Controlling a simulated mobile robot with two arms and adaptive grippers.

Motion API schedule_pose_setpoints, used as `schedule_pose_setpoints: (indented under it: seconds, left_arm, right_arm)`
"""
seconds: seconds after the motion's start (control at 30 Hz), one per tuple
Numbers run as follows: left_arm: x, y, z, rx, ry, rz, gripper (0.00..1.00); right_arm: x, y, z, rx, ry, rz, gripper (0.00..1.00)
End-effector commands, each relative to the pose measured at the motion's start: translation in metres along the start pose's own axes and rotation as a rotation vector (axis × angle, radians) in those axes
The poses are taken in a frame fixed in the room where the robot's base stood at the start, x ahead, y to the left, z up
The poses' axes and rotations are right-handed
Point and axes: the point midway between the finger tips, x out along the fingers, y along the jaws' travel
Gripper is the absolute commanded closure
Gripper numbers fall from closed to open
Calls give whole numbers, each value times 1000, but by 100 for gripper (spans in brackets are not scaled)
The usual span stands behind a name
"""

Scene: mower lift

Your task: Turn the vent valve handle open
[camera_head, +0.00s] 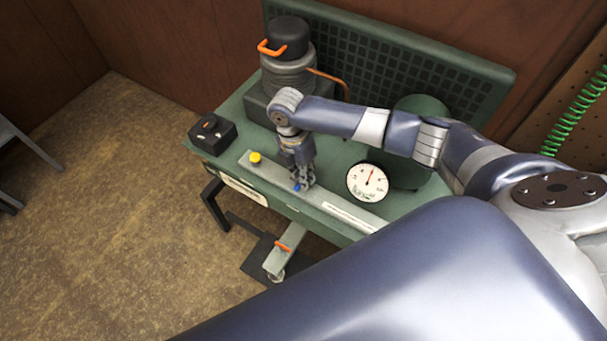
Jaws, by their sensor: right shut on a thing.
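The vent valve handle (297,187) is a small blue piece on the grey strip along the front of the green bench. My right gripper (302,184) points down at it, with its fingers shut on it. The fingers hide most of the handle, so I cannot tell its angle. My left gripper is not in view.
A round white gauge (367,182) stands just right of my right gripper. A yellow knob (255,158) and a black switch box (212,133) are to the left. A dark pump-like unit (289,65) with an orange handle stands behind. A pedal with an orange bar (283,247) is below the bench front.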

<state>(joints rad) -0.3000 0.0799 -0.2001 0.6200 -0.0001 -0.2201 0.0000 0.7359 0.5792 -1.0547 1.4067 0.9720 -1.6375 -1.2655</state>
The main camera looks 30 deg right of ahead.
Motion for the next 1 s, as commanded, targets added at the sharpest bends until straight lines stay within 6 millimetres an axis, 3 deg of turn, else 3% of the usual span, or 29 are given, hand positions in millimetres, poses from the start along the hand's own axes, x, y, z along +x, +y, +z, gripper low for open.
schedule_pose_setpoints:
  seconds: [0.4, 0.9, 0.93, 1.0]
  left_arm:
    - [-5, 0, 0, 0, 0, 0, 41]
    - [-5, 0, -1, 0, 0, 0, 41]
    - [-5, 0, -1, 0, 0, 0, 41]
    - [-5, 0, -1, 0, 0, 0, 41]
  right_arm:
    - [-3, 2, 5, -146, -40, 6, 100]
    - [-4, 3, 5, -160, -43, 8, 100]
    - [-4, 3, 5, -160, -43, 8, 82]
    - [-4, 3, 4, -161, -42, 8, 69]
